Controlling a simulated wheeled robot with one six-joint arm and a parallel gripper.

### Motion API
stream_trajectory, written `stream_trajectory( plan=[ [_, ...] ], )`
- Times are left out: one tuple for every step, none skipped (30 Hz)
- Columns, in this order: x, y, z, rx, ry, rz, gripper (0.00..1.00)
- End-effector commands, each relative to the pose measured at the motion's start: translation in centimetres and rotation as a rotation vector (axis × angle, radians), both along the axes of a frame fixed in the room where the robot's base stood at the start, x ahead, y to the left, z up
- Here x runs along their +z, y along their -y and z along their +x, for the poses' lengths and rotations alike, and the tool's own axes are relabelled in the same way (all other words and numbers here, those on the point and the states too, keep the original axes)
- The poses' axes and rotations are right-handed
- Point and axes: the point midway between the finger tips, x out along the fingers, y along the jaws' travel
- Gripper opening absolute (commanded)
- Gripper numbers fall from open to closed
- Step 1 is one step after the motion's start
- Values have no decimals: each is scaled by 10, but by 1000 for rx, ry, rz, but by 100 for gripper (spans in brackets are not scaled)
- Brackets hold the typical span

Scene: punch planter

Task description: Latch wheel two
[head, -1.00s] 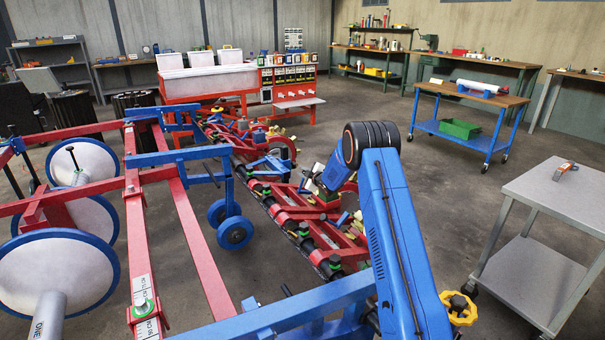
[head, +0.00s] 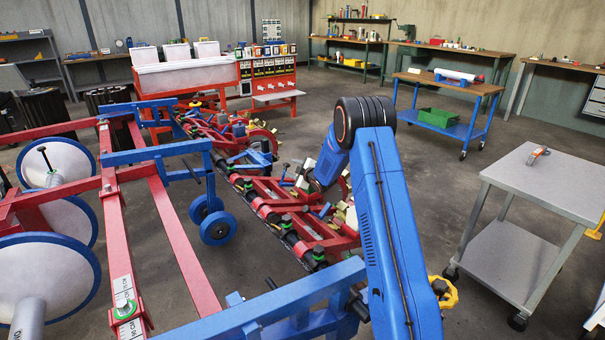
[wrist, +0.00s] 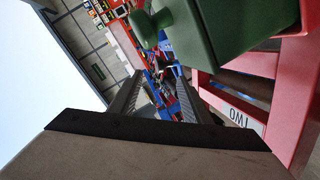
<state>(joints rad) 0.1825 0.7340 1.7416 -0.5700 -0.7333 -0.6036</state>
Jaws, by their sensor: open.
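In the wrist view a green block (wrist: 235,28) with a rounded green knob (wrist: 144,30) fills the top, close to the camera. A red frame member (wrist: 290,105) beside it carries a white plate reading TWO (wrist: 243,114). My gripper (wrist: 157,92) is open, with its two dark fingers apart and nothing seen between them. The knob is above the fingertips in the picture; I cannot tell whether they touch. In the head view my blue arm reaches over the red planter row (head: 290,205), and my gripper's fingers are hidden there.
Blue-rimmed white discs (head: 45,275) and a blue frame with small blue wheels (head: 215,228) stand at left. A blue beam (head: 270,310) crosses the front. A grey trolley (head: 540,185) stands at right. The floor between planter and trolley is open.

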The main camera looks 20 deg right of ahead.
Motion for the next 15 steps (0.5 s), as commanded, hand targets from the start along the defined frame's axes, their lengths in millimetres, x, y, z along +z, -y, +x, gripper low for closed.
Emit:
stream_trajectory(
  plan=[
    [3,3,-11,-2,-1,-1,44],
    [5,4,-16,-1,0,0,44],
    [7,6,-24,-2,1,0,44],
    [9,7,-30,-1,1,1,44],
    [10,7,-35,-2,0,1,44],
    [12,8,-43,-1,1,1,44],
    [13,10,-48,-1,1,1,44],
    [15,10,-53,-1,1,1,44],
    [16,12,-60,0,1,1,44],
    [18,13,-64,-1,2,1,44],
    [19,14,-69,-1,1,1,44],
    [19,15,-74,-1,1,1,44],
    [20,16,-77,-1,1,0,44],
    [21,16,-81,-1,1,0,44],
    [22,17,-84,0,1,0,44]
  ],
)
